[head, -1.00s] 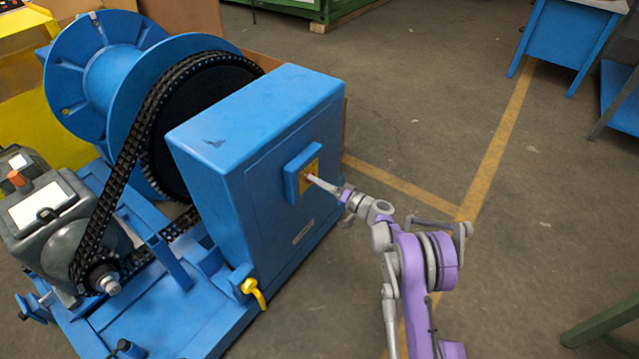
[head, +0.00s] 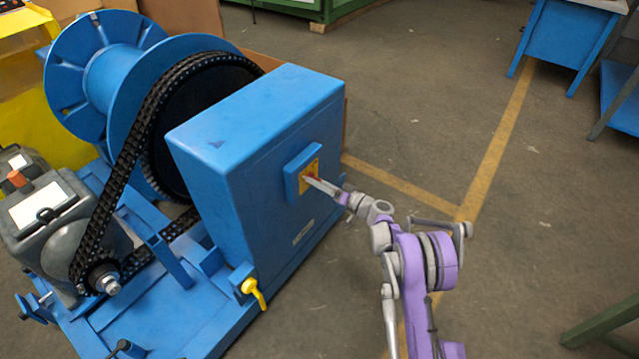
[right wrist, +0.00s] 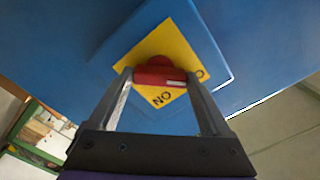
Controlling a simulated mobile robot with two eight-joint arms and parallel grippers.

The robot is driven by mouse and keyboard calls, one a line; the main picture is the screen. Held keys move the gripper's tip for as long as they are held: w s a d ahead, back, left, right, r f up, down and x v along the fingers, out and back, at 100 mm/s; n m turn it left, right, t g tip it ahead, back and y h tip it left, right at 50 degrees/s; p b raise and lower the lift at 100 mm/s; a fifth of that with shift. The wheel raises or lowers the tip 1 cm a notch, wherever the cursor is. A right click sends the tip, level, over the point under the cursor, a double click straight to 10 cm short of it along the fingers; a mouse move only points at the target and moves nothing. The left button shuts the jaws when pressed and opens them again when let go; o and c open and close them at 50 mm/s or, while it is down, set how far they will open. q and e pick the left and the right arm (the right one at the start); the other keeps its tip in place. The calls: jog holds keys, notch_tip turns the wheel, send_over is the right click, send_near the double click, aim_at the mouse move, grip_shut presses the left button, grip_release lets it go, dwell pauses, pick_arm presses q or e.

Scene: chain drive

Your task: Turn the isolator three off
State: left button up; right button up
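The isolator is a red handle (right wrist: 160,77) on a yellow plate (right wrist: 165,48) with black lettering, fixed to a blue box (head: 290,178) on the side of the large blue cabinet (head: 245,150). My right gripper (right wrist: 160,78) has one finger at each end of the red handle and appears shut on it. The handle lies level between the fingers, its white mark to the right, while the plate looks tilted. "ON" reads upside down below the handle; other lettering is partly hidden by the right finger. In the head view my right gripper (head: 314,181) meets the plate. My left gripper is out of view.
A blue drum (head: 95,75), black chain (head: 125,150) and grey motor (head: 60,215) stand left of the cabinet. A yellow lever (head: 254,292) hangs at the base frame's corner. The floor (head: 420,130) right of the cabinet is clear. A blue bench (head: 562,45) stands far right.

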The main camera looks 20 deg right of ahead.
jog(key=shift+o, duration=1)
jog(key=p+v, duration=0.1)
jog(key=v, duration=1)
